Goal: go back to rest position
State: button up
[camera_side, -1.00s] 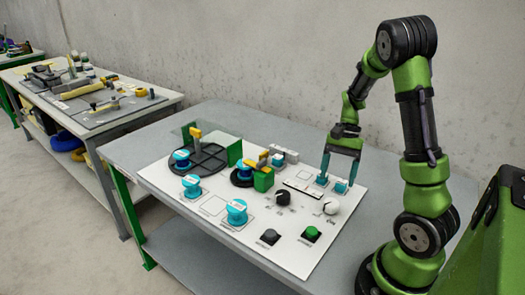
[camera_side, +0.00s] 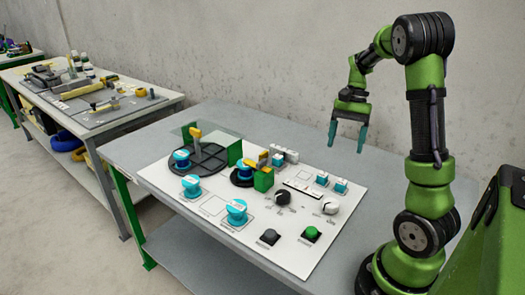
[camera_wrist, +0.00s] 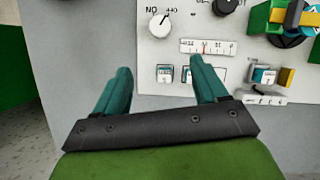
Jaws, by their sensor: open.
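My gripper (camera_side: 347,146) hangs in the air above the back right of the white panel (camera_side: 215,220), its two teal fingers apart and nothing between them. In the wrist view my gripper (camera_wrist: 160,82) is also open and empty, with the panel's edge beyond the fingertips. Two small teal-topped blocks (camera_side: 331,182) sit on the panel below my gripper, clear of the fingers. One of these blocks shows in the wrist view (camera_wrist: 165,73) between the fingers' lines of sight. I cannot make out a blue cable.
The panel carries teal knobs (camera_side: 237,212), a dark round plate (camera_side: 200,160), green blocks (camera_side: 263,179), a white dial (camera_side: 331,205) and a green button (camera_side: 311,233). A grey wall (camera_side: 270,60) stands behind. A second table (camera_side: 140,110) is at the left. Air around my gripper is free.

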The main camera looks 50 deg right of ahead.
jog(key=a+r+n+t, duration=0.2)
jog(key=a+n, duration=0.2)
jog(key=a, duration=0.4)
jog(key=a+r+n+t+h, duration=0.1)
jog(key=a+r+n+t, duration=0.1)
jog(key=a, duration=0.7)
jog(key=a+r+n+t+h, duration=0.1)
jog(key=a+r+n+t, duration=0.2)
jog(key=a, duration=0.5)
jog(key=s+n+t, duration=0.1)
jog(key=n, duration=0.1)
jog(key=shift+a+n, duration=0.25)
jog(key=shift+n, duration=0.05)
